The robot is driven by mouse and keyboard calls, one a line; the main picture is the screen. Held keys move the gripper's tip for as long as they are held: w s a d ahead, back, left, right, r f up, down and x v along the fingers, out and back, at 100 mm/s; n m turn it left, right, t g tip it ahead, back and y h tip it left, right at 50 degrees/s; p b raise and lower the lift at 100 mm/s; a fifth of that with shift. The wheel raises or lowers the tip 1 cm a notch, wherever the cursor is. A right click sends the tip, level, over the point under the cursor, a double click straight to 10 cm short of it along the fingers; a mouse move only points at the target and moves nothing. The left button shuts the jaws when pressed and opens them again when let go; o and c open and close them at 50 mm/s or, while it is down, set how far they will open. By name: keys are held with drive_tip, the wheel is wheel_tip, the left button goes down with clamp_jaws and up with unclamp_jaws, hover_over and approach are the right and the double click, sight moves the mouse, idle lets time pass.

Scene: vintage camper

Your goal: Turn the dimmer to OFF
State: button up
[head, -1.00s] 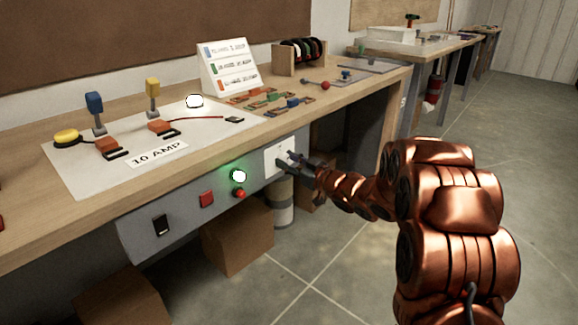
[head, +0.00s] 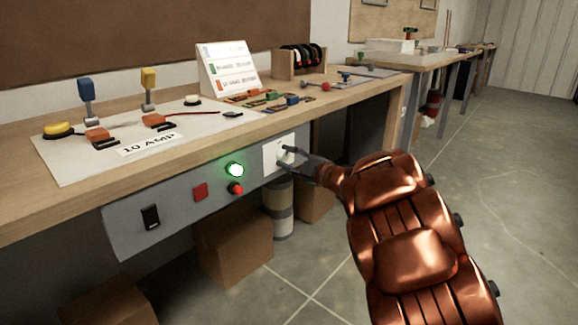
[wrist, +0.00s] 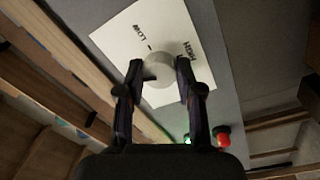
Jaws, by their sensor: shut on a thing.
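The dimmer is a round pale knob (wrist: 158,72) on a white plate (wrist: 122,34) marked LOW and HIGH. The plate (head: 269,164) also shows in the head view, at the right end of the grey panel under the bench edge. My gripper (wrist: 160,68) is shut on the knob, one finger on each side. In the head view my gripper (head: 288,156) reaches the plate from the right and partly hides the knob. An OFF mark cannot be made out. The round lamp (head: 192,100) on the bench board looks dull.
Left of the plate, the panel (head: 180,215) carries a lit green light (head: 235,169), a red round button (head: 236,188), a red square one (head: 201,191) and a black switch (head: 150,217). Cardboard boxes (head: 235,248) stand below. The floor at right is clear.

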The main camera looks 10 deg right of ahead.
drive_tip(key=shift+d+n+b, duration=0.15)
drive_tip(key=shift+n+b, duration=0.8)
drive_tip(key=shift+n, duration=0.65)
drive_tip(key=o, duration=0.8)
drive_tip(key=shift+w, duration=0.1)
drive_tip(key=o, duration=0.4)
drive_tip(key=shift+c, duration=0.2)
drive_tip(key=v, duration=1.2)
